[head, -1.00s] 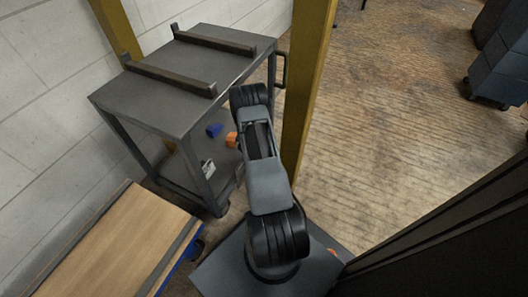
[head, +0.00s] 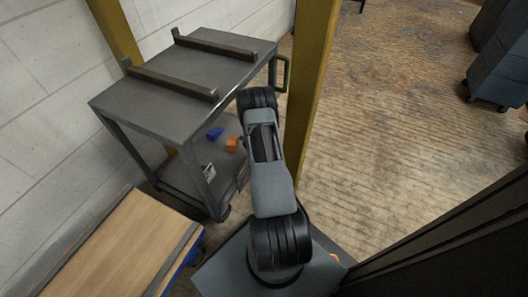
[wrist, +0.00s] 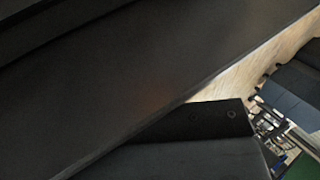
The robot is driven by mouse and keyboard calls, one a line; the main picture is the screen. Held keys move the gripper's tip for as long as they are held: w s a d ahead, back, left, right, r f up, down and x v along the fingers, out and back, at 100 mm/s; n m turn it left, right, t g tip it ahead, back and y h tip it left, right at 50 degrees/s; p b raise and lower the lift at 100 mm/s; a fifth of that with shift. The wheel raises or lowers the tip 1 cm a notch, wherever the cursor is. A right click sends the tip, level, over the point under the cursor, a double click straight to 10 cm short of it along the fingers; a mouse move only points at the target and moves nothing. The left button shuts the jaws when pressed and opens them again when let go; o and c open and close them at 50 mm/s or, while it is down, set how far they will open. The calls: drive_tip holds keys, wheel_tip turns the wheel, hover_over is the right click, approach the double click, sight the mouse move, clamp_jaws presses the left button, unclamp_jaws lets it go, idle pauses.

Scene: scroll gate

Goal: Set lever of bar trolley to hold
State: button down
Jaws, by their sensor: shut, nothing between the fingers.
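The bar trolley (head: 172,103) is a dark grey metal cart with two raised bars on its top, at the upper left in the head view. A dark green handle (head: 283,73) shows at its right end. I cannot make out a lever on it; my arm covers part of its near right side. A small white label or plate (head: 209,171) shows by its near leg. In the wrist view, a dark plate with two holes (wrist: 205,120) at the lower middle looks like part of my shut gripper. It lies close to a large dark surface that I cannot identify.
A yellow post (head: 309,90) stands right of the trolley, close to my arm. A wooden-topped bench (head: 110,240) is at the lower left. Blue (head: 215,133) and orange (head: 232,145) pieces lie on the trolley's lower shelf. Open floor (head: 400,130) lies to the right, with a blue-grey cabinet (head: 497,75) beyond.

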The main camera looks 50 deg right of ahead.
drive_tip(key=w+d+r+p+v, duration=0.1)
drive_tip(key=p+v, duration=0.3)
drive_tip(key=v, duration=0.8)
drive_tip(key=shift+d+p, duration=0.25)
drive_tip(key=shift+p, duration=0.15)
drive_tip(key=shift+r, duration=0.15)
